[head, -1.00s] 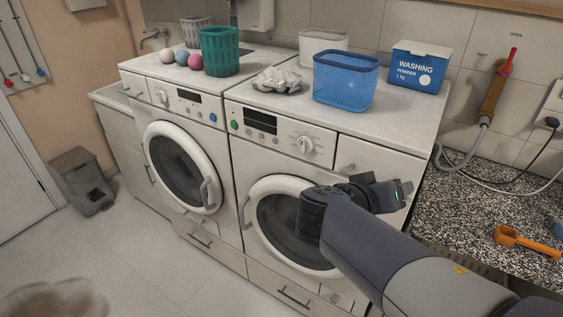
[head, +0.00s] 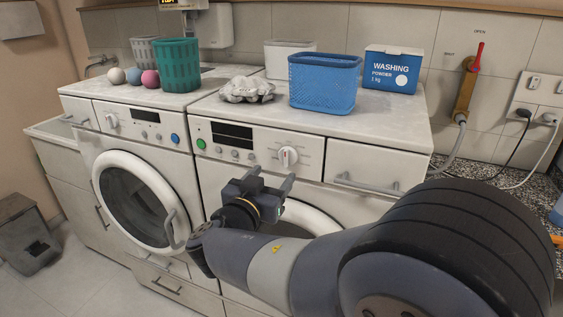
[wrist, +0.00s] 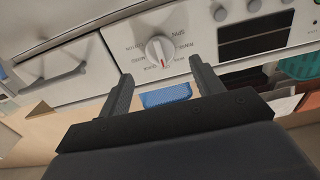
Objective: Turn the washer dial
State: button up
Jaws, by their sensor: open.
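The round white dial (head: 288,157) is on the control panel of the right-hand front-loading machine (head: 215,185), right of its dark display. In the wrist view the dial (wrist: 160,50) shows a red mark, with printed labels around it. That view is turned roughly upside down. My gripper (head: 271,178) is open and empty, just in front of the panel and a little below and left of the dial in the head view. In the wrist view my two fingers (wrist: 161,70) spread either side of the dial's line. I cannot tell any contact; the fingers appear apart from it.
A second machine (head: 150,140) with its own dial (head: 112,120) stands to the left. A blue basket (head: 323,82), grey cloth (head: 246,90), green basket (head: 178,65) and washing powder box (head: 393,70) stand on top. A drawer handle (head: 365,185) sticks out right of the dial.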

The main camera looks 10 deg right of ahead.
aim_at(285, 161)
jog(key=p+x, duration=0.1)
jog(key=x, duration=0.6)
jog(key=shift+s, duration=0.1)
jog(key=shift+c, duration=0.2)
jog(key=c, duration=0.9)
